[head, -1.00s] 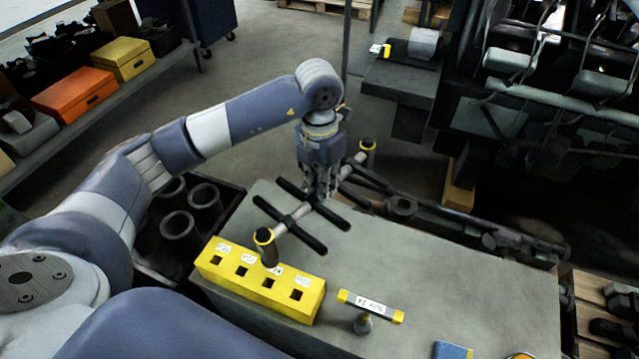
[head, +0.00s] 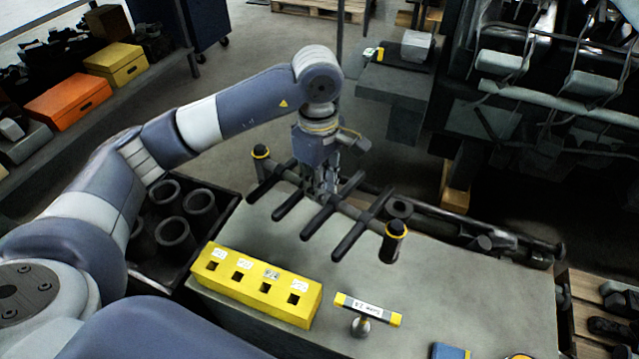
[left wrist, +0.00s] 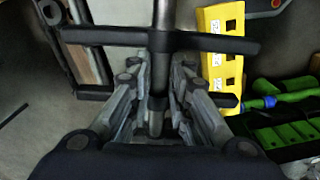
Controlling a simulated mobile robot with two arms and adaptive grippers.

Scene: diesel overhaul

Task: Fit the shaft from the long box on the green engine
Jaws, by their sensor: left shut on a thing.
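A grey shaft (head: 350,207) with several black cross arms and yellow-ringed dark end pieces hangs above the grey table. My left gripper (head: 326,187) points down and is shut on it near its middle. The shaft slants from upper left to lower right in the head view. In the left wrist view the shaft (left wrist: 162,15) runs between the fingers (left wrist: 158,98), with a black arm crossing it. A large dark engine (head: 560,120) with a faint green tint stands at the right, apart from the shaft. I cannot clearly make out the long box. My right gripper is out of view.
A yellow block with square holes (head: 262,287) and a yellow-ended labelled bar on a small stand (head: 367,310) occupy the near part of the grey table (head: 460,300). A dark crate of cylinders (head: 135,265) stands left. The table's middle right is clear.

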